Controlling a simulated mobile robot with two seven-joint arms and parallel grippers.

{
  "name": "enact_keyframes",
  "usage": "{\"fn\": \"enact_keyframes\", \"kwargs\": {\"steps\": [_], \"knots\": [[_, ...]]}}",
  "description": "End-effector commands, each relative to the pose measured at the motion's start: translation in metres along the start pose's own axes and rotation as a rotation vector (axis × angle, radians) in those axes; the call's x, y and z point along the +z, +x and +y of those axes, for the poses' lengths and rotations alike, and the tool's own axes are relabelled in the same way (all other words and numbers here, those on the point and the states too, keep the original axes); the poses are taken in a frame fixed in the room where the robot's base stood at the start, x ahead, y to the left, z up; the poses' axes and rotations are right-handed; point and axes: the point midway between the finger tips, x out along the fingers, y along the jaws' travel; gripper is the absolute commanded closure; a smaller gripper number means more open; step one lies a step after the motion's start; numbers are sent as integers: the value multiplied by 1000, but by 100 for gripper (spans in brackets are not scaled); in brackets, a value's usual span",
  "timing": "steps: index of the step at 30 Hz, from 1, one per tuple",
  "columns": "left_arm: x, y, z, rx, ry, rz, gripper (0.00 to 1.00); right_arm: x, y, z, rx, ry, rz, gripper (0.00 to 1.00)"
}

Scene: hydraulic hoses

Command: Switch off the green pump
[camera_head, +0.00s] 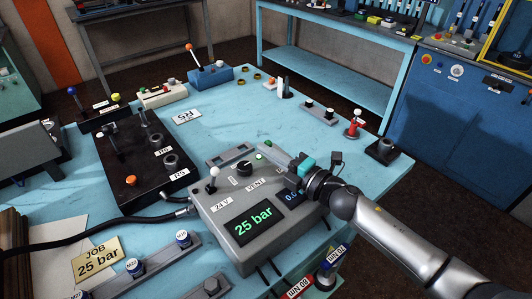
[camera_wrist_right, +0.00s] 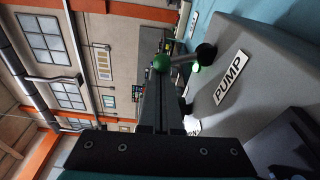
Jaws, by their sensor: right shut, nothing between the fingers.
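The grey control box (camera_head: 220,237) stands on the blue table, with a green "25 bar" display on its top. In the right wrist view, a lever with a green ball tip (camera_wrist_right: 162,62) sticks out of a dark socket beside the PUMP label (camera_wrist_right: 229,77). A small green light (camera_wrist_right: 195,67) glows by the socket. My right gripper (camera_head: 290,170) is over the far right part of the box and hides some of it. Its fingers (camera_wrist_right: 160,88) are shut and empty, with the tips close to the green ball; contact cannot be told. My left gripper is out of view.
A white-tipped 24 V switch (camera_head: 212,172) and a black VENT knob (camera_head: 244,168) share the box top. A black valve block (camera_head: 133,181) with levers stands to the left, a hose running to the box. The table (camera_head: 240,115) is mostly bare behind the box.

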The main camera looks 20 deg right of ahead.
Motion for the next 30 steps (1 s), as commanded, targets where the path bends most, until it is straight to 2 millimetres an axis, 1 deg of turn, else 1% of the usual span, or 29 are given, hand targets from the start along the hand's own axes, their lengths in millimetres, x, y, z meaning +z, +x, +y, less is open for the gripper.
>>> {"fn": "enact_keyframes", "kwargs": {"steps": [11, 20, 30], "knots": [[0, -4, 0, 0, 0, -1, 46, 6, -1, 4, 15, 108, -2, 100], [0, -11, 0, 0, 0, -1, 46, 18, -2, 9, 47, 321, -3, 100], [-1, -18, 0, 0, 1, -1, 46, 31, -4, 10, 82, 562, -2, 100]]}}
